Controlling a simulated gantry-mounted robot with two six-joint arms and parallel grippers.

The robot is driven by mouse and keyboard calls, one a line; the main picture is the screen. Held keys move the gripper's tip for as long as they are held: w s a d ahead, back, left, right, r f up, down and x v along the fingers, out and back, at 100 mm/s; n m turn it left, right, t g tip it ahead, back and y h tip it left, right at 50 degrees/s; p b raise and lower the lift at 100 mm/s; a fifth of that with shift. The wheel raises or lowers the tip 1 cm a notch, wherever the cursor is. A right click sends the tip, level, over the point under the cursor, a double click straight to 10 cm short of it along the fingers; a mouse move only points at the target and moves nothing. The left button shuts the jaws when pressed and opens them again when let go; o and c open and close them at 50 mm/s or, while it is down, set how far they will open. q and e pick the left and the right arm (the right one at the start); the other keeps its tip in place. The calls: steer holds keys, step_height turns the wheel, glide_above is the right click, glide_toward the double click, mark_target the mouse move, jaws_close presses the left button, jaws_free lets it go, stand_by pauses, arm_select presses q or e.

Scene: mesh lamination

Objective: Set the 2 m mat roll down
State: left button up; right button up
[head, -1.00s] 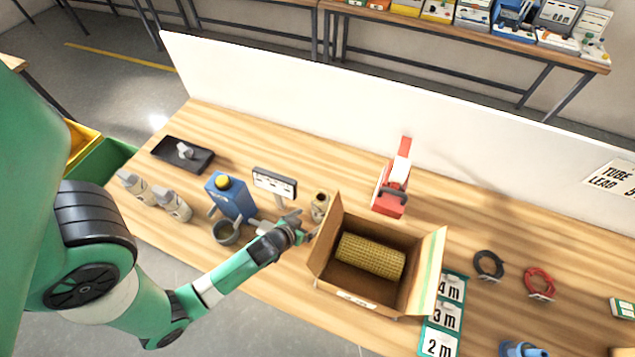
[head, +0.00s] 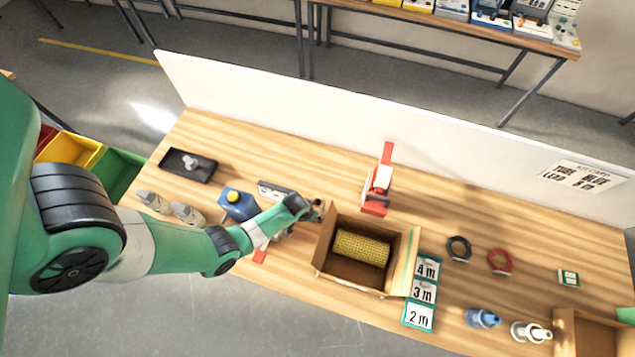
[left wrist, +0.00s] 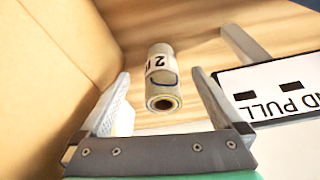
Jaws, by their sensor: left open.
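The 2 m mat roll (left wrist: 161,76) is a small pale hollow roll with a "2" on its label; its open end faces the left wrist camera. In the head view, the roll (head: 318,206) is mostly hidden by my left gripper (head: 311,210), beside the cardboard box. In the left wrist view, my left gripper (left wrist: 160,85) is open, with one finger on each side of the roll and gaps showing between. The roll appears to rest on the wooden table (left wrist: 195,28). My right gripper is out of view.
The open cardboard box (head: 350,279) holds a yellow mesh roll (head: 361,248) and stands close on the right. A red tool (head: 377,192) stands behind. Length cards (head: 420,317) lie right of the box.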

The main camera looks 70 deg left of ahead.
mark_target(319, 204)
arm_select(q)
steer(key=w+a, duration=0.2)
steer(key=shift+w+a+f+b, duration=0.1)
steer(key=shift+w+a+b, duration=0.15)
steer(key=shift+w+b, duration=0.1)
steer(key=shift+w+a, duration=0.3)
steer(key=shift+w, duration=0.05)
steer(key=b+x, duration=0.1)
steer(key=b, duration=0.1)
steer(key=b+x, duration=0.4)
steer(key=shift+w+a, duration=0.3)
jaws_close()
steer(key=shift+r, duration=0.2)
